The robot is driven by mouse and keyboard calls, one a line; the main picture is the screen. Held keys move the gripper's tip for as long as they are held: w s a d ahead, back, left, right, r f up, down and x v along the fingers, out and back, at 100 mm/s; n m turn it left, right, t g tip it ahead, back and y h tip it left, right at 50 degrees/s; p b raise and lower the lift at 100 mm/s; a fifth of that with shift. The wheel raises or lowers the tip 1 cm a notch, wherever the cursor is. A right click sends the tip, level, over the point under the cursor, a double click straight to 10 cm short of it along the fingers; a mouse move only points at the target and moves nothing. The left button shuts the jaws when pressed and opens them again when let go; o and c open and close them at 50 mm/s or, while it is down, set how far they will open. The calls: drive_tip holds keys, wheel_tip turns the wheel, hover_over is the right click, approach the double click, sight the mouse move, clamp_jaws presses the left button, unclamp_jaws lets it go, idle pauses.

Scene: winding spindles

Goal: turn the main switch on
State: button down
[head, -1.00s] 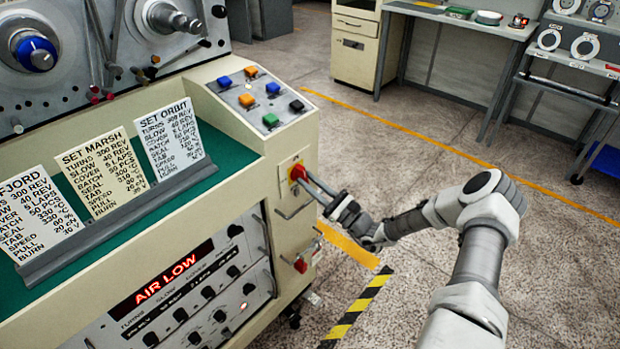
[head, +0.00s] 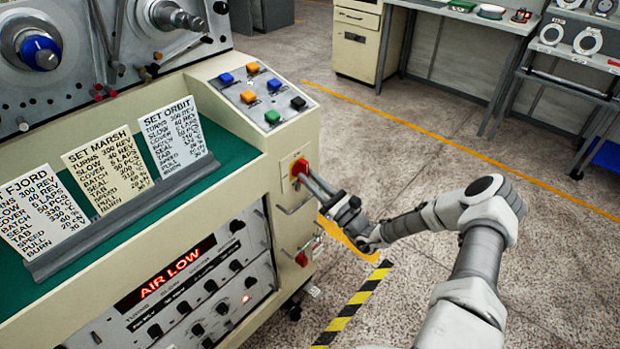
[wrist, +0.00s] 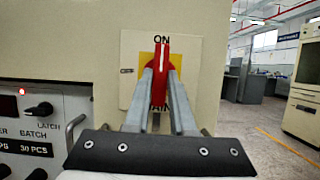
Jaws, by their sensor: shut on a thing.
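The main switch has a red handle (wrist: 162,62) on a yellow plate (wrist: 147,60) set in a pale panel (wrist: 128,84) marked ON at the top. In the wrist view the handle stands upright, its white line pointing to ON. The lower label is partly hidden by my fingers. My gripper (wrist: 161,80) is shut on the handle, one finger on each side. The head view also shows the red switch (head: 299,168) on the machine's end face, with my gripper (head: 308,178) reaching it from the right.
A handle bar (head: 296,206) and a red knob (head: 302,259) are below the switch. Push buttons (head: 273,88) are on the sloped top above. The display (head: 165,273) reads AIR LOW in red. Open floor (head: 430,140) lies to the right.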

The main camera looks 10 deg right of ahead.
drive_tip(key=c, duration=0.8)
unclamp_jaws()
drive_tip(key=shift+o, duration=0.2)
drive_tip(key=v, duration=1.7)
drive_tip(key=shift+s, duration=0.25)
